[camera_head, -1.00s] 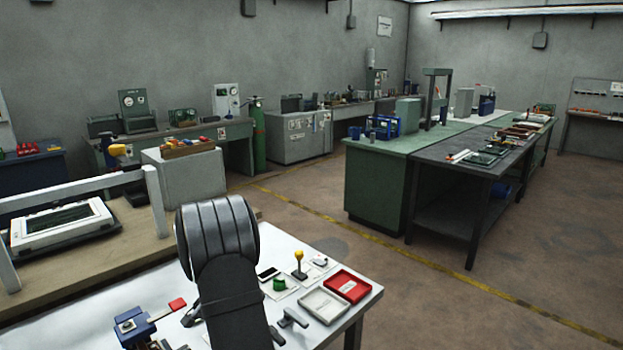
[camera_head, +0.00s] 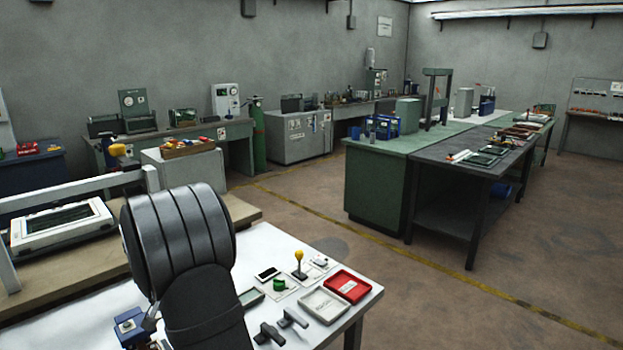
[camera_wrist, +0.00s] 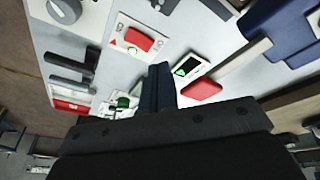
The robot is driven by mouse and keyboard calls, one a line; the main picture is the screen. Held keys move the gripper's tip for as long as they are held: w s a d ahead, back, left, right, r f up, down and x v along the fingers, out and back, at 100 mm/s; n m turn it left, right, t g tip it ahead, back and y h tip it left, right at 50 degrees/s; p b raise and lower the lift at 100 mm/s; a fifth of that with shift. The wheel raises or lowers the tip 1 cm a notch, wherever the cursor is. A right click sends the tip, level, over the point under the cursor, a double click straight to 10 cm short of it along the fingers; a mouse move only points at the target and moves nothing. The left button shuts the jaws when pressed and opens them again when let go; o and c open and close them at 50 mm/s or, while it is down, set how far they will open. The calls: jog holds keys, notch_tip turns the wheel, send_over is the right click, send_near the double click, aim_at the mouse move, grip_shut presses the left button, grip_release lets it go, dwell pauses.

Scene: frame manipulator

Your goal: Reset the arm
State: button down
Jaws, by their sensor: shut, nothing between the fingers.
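My gripper (camera_wrist: 158,88) shows in the wrist view with its dark fingers shut together and nothing between them. It is over the white bench (camera_head: 255,246), near a red-ended bar (camera_wrist: 203,90) and a small black-screened device (camera_wrist: 190,67). Their exact distance from the fingertips cannot be told. In the head view my dark arm stands at the left of the bench's visible part and hides the gripper.
A blue vise (camera_head: 130,325) is partly behind my arm. Dark handles (camera_head: 270,333), a green knob (camera_head: 279,284), a yellow-topped lever (camera_head: 299,264), a pale tray (camera_head: 323,305) and a red tray (camera_head: 347,287) lie at the bench's right. A wooden platform (camera_head: 80,257) borders the left.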

jog(key=s+a+r+n+t+y, duration=0.1)
jog(key=s+a+r+n+t, duration=0.1)
jog(key=a, duration=0.5)
jog(key=shift+s+a+n, duration=0.3)
jog(key=shift+s+n, duration=0.3)
jog(key=shift+s, duration=0.6)
